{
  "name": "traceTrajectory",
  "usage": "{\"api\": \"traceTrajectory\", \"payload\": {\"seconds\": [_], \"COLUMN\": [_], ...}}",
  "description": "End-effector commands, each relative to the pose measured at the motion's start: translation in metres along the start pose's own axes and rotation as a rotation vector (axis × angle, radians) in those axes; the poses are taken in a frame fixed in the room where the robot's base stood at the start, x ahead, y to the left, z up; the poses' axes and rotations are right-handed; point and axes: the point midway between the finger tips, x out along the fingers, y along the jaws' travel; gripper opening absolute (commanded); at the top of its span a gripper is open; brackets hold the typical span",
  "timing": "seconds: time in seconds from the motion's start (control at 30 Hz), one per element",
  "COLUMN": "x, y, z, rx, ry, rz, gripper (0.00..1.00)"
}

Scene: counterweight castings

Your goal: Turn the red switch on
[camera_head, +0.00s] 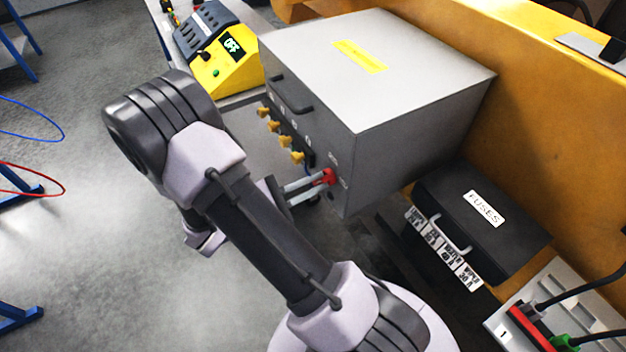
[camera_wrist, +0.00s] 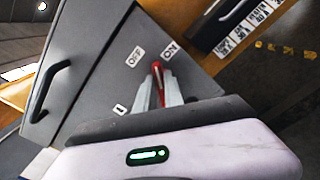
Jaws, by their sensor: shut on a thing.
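The red switch (camera_head: 330,176) is on the front of a grey metal box (camera_head: 385,70), near its lower right corner. In the wrist view, the red switch (camera_wrist: 157,80) points up between the OFF label (camera_wrist: 136,57) and the ON label (camera_wrist: 170,50), its tip a little nearer ON. My gripper (camera_head: 318,182) reaches the box front with its two pale fingers. It is shut on the red switch; the fingers hide part of the lever in the wrist view (camera_wrist: 162,94).
Several yellow knobs (camera_head: 272,126) and a dark handle (camera_head: 290,95) are on the box front. A black FUSES case (camera_head: 480,220) stands to the right. A yellow device with an OFF display (camera_head: 225,62) is behind. Open grey floor (camera_head: 90,200) lies left.

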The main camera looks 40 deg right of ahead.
Motion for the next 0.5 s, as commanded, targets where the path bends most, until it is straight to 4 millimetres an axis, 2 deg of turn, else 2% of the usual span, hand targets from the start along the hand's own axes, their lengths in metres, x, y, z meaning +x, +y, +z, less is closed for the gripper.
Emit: {"api": "traceTrajectory", "payload": {"seconds": [0.5], "x": [-0.0001], "y": [-0.0064], "z": [-0.0029], "rx": [0.483], "ry": [0.001], "rz": [0.000], "gripper": [0.00]}}
